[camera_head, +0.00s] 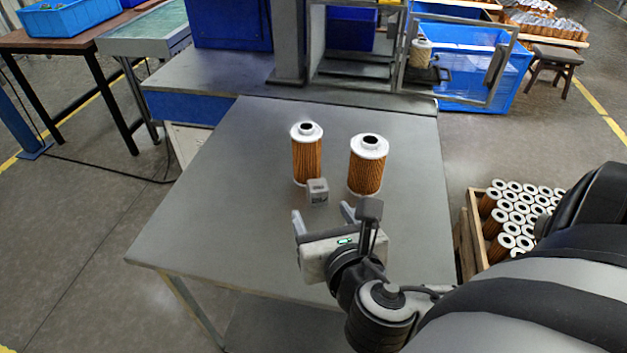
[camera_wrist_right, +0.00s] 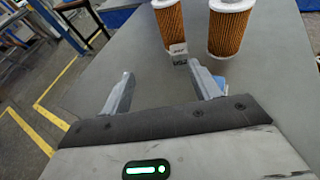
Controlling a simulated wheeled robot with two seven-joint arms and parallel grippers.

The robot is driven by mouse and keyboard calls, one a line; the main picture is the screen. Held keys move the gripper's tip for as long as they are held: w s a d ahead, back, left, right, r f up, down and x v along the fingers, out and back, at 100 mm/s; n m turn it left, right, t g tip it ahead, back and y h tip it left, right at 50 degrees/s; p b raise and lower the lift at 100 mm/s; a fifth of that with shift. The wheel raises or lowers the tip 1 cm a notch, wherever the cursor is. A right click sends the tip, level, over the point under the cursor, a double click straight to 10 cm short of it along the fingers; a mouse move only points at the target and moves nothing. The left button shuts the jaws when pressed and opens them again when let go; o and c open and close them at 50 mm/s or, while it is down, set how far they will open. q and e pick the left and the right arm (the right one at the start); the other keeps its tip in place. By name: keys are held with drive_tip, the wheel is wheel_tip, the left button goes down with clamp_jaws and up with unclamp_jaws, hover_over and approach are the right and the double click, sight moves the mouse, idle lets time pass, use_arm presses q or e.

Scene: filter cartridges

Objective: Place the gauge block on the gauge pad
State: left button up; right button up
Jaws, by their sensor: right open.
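The gauge block (camera_head: 317,191), a small grey cube with dark marking on its front, stands on the grey table in front of the left filter cartridge. It also shows in the right wrist view (camera_wrist_right: 178,53), just beyond the right-hand fingertip. My right gripper (camera_head: 322,212) is open and empty, its fingers pointing toward the block, which is not between them. In the right wrist view a small blue patch (camera_wrist_right: 216,86) shows behind the right-hand finger; I cannot tell whether it is the gauge pad. No pad is clearly visible in the head view. My left gripper is out of view.
Two upright filter cartridges with orange pleats and white caps, the left (camera_head: 306,155) and right (camera_head: 368,166), stand close behind the block. The grey table (camera_head: 220,190) is clear to the left. A framed fixture (camera_head: 400,50) stands behind, and a cartridge crate (camera_head: 470,235) at right.

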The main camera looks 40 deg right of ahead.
drive_tip(key=s+d+f+g, duration=0.1)
drive_tip(key=f, duration=0.1)
drive_tip(key=b, duration=0.2)
approach(319, 187)
drive_tip(key=w, duration=0.3)
drive_tip(key=shift+d+f+m+h, duration=0.3)
drive_tip(key=shift+f+h, duration=0.1)
drive_tip(key=shift+x, duration=0.9)
drive_tip(key=x, duration=0.4)
drive_tip(key=shift+d+f, duration=0.2)
drive_tip(key=shift+f, duration=0.15)
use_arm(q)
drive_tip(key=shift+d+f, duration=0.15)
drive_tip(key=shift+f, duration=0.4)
use_arm(e)
drive_tip(key=shift+c, duration=0.3)
